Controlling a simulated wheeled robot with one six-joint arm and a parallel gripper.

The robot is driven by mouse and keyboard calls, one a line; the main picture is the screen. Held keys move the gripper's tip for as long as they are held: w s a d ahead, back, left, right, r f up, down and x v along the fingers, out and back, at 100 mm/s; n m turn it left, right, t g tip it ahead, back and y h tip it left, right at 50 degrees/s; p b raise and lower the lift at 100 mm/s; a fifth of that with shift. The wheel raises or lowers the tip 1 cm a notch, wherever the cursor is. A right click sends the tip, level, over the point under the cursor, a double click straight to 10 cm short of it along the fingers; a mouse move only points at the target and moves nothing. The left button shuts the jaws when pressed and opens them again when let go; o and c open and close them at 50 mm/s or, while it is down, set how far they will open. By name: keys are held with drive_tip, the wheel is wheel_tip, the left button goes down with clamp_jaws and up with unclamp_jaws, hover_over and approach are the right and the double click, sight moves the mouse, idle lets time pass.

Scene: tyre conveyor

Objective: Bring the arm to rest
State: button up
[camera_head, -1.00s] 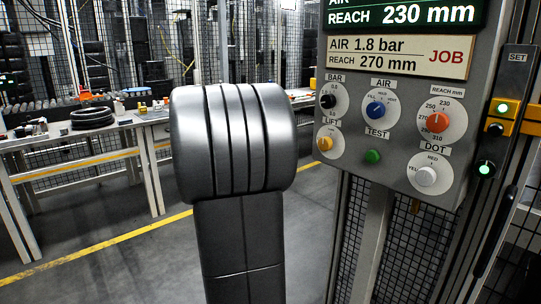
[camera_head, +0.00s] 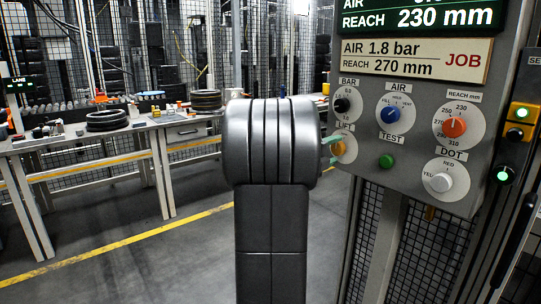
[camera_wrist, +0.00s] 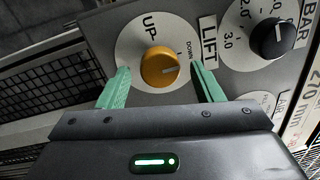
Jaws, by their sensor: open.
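My gripper shows in the wrist view (camera_wrist: 160,85) with its two green fingers apart, one on each side of the yellow LIFT knob (camera_wrist: 161,67). The knob's pointer is turned toward the DOWN side of its dial. I cannot tell whether the fingers touch the knob or the panel. In the head view my gripper's green fingertips (camera_head: 332,152) show at the LIFT knob (camera_head: 338,148), and my grey arm hides the rest of the gripper.
The grey control panel (camera_head: 400,185) carries a black BAR knob (camera_head: 342,105), a blue AIR knob (camera_head: 394,114), an orange REACH knob (camera_head: 455,127), a white DOT knob (camera_head: 441,182) and a green TEST button (camera_head: 386,161). A workbench (camera_head: 85,150) with tyres stands at the left. Open floor lies between.

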drive_tip(key=shift+a, duration=0.1)
drive_tip(key=r+v, duration=0.1)
drive_tip(key=v, duration=1.3)
drive_tip(key=x, duration=1.4)
drive_tip(key=shift+d+f, duration=0.2)
drive_tip(key=shift+f, duration=0.15)
drive_tip(key=n+p, duration=0.2)
drive_tip(key=shift+a+r+p, duration=0.1)
drive_tip(key=shift+r+p, duration=0.05)
drive_tip(key=shift+p, duration=0.2)
drive_tip(key=n+p, duration=0.3)
drive_tip(key=n, duration=0.1)
drive_tip(key=shift+y, duration=0.3)
drive_tip(key=n+p, duration=0.4)
drive_tip(key=shift+p, duration=0.35)
drive_tip(key=n+p, duration=0.3)
drive_tip(key=p, duration=0.1)
drive_tip(key=n+p, duration=0.3)
drive_tip(key=p, duration=0.1)
drive_tip(key=shift+n+t+y+p, duration=0.3)
drive_tip(key=n+p, duration=0.2)
drive_tip(key=shift+p, duration=0.3)
